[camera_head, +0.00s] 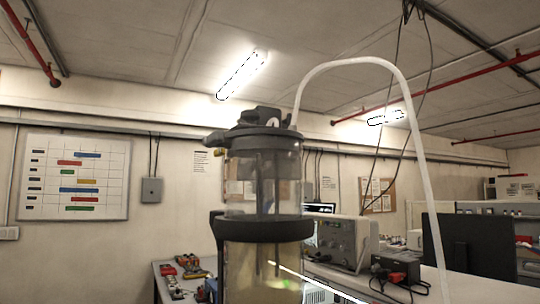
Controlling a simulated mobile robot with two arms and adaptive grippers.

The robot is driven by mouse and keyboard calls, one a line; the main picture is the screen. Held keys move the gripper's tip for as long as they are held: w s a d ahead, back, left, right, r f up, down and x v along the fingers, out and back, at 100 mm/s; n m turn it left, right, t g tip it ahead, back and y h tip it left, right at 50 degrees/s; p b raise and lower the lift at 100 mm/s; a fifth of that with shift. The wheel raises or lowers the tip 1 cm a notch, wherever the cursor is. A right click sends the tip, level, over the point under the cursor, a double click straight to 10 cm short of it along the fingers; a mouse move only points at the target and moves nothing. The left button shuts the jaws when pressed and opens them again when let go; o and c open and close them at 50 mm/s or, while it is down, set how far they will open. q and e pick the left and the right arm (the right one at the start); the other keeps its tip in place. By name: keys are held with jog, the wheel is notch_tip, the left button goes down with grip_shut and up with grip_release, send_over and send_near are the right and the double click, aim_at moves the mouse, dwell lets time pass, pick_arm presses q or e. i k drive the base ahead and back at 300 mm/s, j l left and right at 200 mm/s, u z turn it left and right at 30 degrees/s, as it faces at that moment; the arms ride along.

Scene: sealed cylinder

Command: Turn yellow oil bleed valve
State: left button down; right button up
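A transparent sealed cylinder (262,182) with a black lid (253,136) and a black middle ring (264,228) stands upright near the picture's centre. Its lower part looks yellowish. A small yellow piece (218,152), which looks like the oil bleed valve, sticks out at the left side of the lid. It is too small to tell which way it is turned. A white hose (408,100) rises from the lid, arches over to the right and hangs down. Neither of my grippers shows in the head view.
A bench at the left holds red and yellow tools (187,262). At the right are a grey instrument (343,243), a black-and-red device (396,266) and a dark monitor (470,251). A chart board (73,177) hangs on the wall. Space left of the lid looks clear.

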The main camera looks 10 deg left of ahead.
aim_at(218, 152)
jog(key=i+j+z, duration=0.3)
jog(key=z, duration=0.15)
jog(key=i+j+z, duration=0.2)
jog(key=j+z, duration=0.25)
jog(key=j, duration=0.15)
jog(key=i+j+z, duration=0.15)
jog(key=j+z, duration=0.75)
jog(key=j, duration=0.25)
jog(key=j+z, duration=0.4)
jog(key=j, duration=0.2)
jog(key=k, duration=0.05)
